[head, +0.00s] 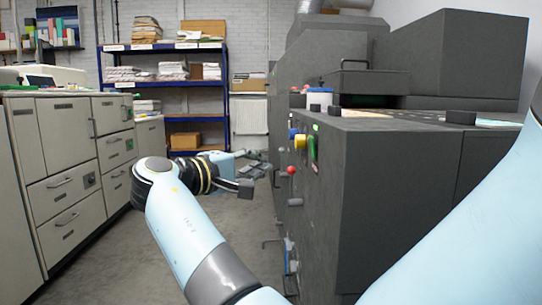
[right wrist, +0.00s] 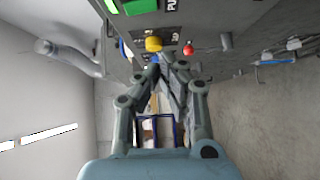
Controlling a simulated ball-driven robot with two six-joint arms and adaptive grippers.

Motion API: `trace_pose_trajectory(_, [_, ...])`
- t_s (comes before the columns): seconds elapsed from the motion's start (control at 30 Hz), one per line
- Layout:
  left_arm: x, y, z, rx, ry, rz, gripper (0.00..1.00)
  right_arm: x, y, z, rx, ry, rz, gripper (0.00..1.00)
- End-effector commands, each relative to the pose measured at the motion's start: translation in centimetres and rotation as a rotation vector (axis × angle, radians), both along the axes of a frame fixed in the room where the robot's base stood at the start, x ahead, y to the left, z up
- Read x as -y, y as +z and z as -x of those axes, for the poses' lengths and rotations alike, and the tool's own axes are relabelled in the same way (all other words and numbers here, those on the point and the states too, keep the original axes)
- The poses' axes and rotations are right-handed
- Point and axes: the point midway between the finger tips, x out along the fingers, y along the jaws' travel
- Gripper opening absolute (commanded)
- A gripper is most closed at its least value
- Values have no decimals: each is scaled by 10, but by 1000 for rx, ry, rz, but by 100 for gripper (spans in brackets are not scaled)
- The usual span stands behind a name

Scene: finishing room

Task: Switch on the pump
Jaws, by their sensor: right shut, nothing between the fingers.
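The dark grey machine (head: 365,170) stands on the right with a control panel on its near left side. On it are a green switch (head: 313,148), a yellow knob (head: 300,141) and a red knob (head: 291,170). In the right wrist view a green switch (right wrist: 140,6) sits at the top edge beside a partly cut-off label starting "PU". The yellow knob (right wrist: 153,44) and red knob (right wrist: 188,49) show below it. My right gripper (head: 264,168) is shut and empty, left of the panel; its fingertips (right wrist: 165,62) appear just below the yellow knob. Contact cannot be told. My left gripper is not in view.
Grey cabinets (head: 70,180) line the left side, with a floor aisle (head: 110,260) between them and the machine. A blue shelf rack (head: 165,105) stands at the back. A white tub (head: 320,97) stands on the machine. Handles and fittings (head: 290,255) stick out low on its side.

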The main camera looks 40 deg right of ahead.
Motion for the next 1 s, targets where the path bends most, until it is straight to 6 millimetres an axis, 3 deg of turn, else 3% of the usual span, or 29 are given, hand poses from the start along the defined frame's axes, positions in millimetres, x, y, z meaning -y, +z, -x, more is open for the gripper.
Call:
trace_pose_trajectory(0.23, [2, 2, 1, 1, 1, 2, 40, -24, -2, 2, 0, -1, 0, 0])
trace_pose_trajectory(0.83, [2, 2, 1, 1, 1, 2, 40, -25, -2, 2, -1, 0, 1, 0])
trace_pose_trajectory(0.93, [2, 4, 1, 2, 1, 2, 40, -25, -14, -1, -22, 27, -11, 0])
trace_pose_trajectory(1.0, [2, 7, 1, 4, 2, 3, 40, -25, -38, -8, -62, 83, -37, 0])
